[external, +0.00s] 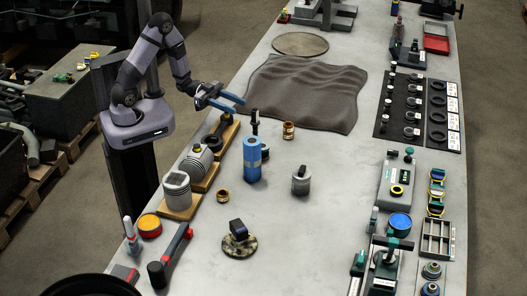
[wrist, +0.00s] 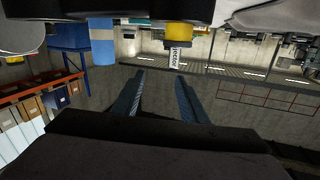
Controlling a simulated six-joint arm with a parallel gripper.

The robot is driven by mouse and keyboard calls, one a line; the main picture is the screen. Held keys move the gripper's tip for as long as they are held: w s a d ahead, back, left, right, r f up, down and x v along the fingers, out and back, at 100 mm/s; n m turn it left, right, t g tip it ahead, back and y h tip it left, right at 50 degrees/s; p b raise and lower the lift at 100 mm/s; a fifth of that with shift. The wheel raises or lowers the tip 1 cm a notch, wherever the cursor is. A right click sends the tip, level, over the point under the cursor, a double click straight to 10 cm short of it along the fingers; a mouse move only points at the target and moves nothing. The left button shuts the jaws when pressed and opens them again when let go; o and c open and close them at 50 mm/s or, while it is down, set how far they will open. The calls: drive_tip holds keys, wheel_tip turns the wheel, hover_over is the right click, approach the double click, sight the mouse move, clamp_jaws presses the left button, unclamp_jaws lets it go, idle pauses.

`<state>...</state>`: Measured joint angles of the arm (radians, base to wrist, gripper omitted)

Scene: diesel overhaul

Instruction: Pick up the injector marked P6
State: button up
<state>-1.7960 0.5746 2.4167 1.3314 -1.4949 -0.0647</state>
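My gripper (external: 226,99) is held above the left edge of the bench, beside the grey cloth. In the wrist view its two blue fingers (wrist: 160,90) are apart with nothing between them. I cannot pick out an injector marked P6; markings in the external view are too small to read. A blue cylinder (wrist: 102,42) and a yellow part (wrist: 188,36) with a white tag show at the top of the wrist view.
A rumpled grey cloth (external: 305,90) covers the far-middle bench. Dark mats (external: 403,128) with small parts, rings and white labels lie at the right. Grey cylindrical parts (external: 176,190) sit on wooden blocks below my gripper. The bench between the grey canister (external: 301,181) and the right-hand fixtures is clear.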

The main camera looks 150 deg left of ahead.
sight(255, 124)
drive_tip(key=shift+s+a+f+n+y, duration=0.25)
drive_tip(key=shift+s+n+y, duration=0.15)
drive_tip(key=shift+n, duration=0.1)
drive_tip(key=shift+s+a+f+n+y, duration=0.1)
drive_tip(key=shift+s+f+n+y, duration=0.1)
drive_tip(key=shift+s+n+y, duration=0.25)
drive_tip(key=shift+p+x, duration=1.55)
drive_tip(key=shift+x, duration=2.2)
drive_tip(key=shift+s+a, duration=0.15)
drive_tip(key=shift+c, duration=0.3)
clamp_jaws()
drive_tip(key=shift+r, duration=0.1)
